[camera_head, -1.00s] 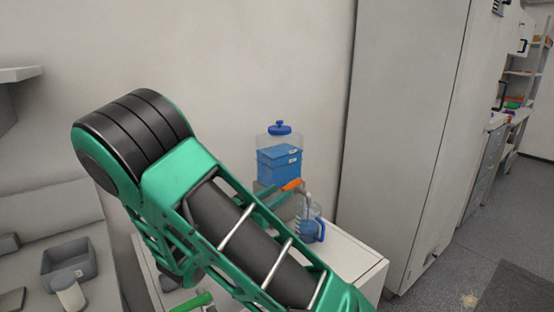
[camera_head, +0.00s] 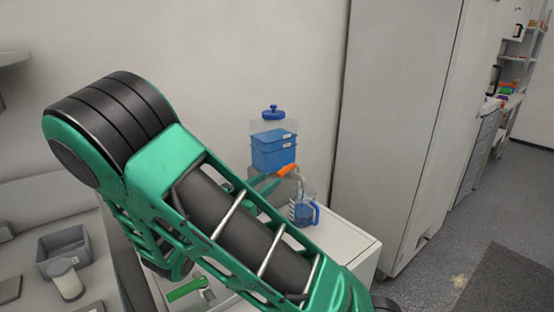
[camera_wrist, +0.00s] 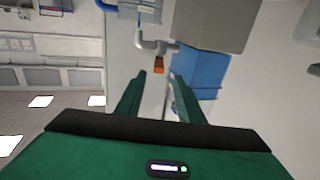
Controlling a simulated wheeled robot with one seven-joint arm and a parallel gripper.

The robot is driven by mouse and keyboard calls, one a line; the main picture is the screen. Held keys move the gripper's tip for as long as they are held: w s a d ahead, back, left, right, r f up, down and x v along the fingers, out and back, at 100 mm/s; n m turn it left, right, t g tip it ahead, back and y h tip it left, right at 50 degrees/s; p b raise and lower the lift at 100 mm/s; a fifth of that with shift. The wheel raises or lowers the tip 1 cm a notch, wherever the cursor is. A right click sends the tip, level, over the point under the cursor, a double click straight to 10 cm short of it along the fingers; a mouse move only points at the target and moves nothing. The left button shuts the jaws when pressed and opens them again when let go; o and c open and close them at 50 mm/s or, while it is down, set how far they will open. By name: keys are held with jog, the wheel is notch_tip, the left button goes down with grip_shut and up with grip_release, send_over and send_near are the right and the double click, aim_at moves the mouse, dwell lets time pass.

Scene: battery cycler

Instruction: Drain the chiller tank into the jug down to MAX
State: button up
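The chiller tank (camera_head: 274,150) is a clear container with a blue lid knob, holding blue liquid, with small pale labels on its front. It stands on a grey support against the wall. An orange valve handle (camera_head: 287,170) sits at its outlet, beside a grey spout. The clear jug (camera_head: 304,213), with a blue handle and some blue liquid, stands below the spout. My gripper (camera_head: 264,187) is close to the valve, partly hidden by my arm. In the wrist view my gripper (camera_wrist: 160,78) is open and empty, with the orange handle (camera_wrist: 159,65) just beyond the fingertips. The label text is unreadable.
A white cabinet top (camera_head: 335,240) carries the tank and jug. A tall grey cabinet (camera_head: 395,130) stands close on the right. A green lever (camera_head: 187,289) shows at lower left. A grey bin (camera_head: 65,251) and a white cup (camera_head: 67,280) sit on the left bench.

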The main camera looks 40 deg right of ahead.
aim_at(285, 169)
jog(key=x, duration=0.9)
jog(key=shift+d, duration=0.25)
grip_shut()
jog(key=shift+s+d, duration=0.1)
